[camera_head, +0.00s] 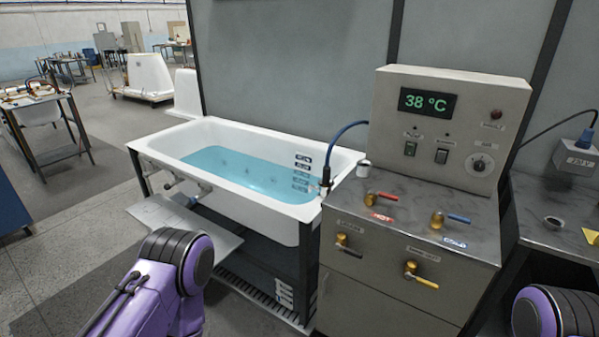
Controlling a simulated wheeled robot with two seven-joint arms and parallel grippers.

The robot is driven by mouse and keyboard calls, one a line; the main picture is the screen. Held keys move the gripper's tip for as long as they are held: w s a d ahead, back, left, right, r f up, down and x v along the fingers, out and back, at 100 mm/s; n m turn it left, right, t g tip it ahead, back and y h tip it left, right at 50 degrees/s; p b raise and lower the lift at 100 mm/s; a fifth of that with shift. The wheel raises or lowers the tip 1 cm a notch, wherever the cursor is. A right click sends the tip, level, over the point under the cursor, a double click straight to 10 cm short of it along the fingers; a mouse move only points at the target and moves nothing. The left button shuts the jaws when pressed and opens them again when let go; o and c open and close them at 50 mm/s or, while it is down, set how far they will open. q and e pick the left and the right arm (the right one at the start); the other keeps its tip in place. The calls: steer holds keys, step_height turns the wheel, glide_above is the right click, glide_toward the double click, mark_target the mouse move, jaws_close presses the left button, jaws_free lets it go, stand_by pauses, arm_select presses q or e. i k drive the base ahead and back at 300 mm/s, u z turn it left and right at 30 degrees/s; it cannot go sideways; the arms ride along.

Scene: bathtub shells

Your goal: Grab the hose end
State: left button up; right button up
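A dark blue hose (345,131) arches from behind the control cabinet down to the right rim of the white bathtub (160,146). Its black end (325,175) hangs upright at the tub's right corner, beside the cabinet. I cannot tell if it touches the rim. The tub holds blue water (235,167). Purple and black links of my arms show at the bottom left and bottom right. Neither gripper is in view, and nothing visible of mine touches the hose.
The control cabinet (390,287) has a panel (470,105) reading 38 °C and several brass valves with red, blue and yellow handles. A small white cup-like item (364,169) stands near the hose. A grey shelf (190,228) juts out before the tub. Open floor (60,225) lies left.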

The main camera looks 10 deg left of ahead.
mark_target(327, 168)
steer(key=u, duration=0.05)
steer(key=i, duration=1)
steer(key=z, duration=0.35)
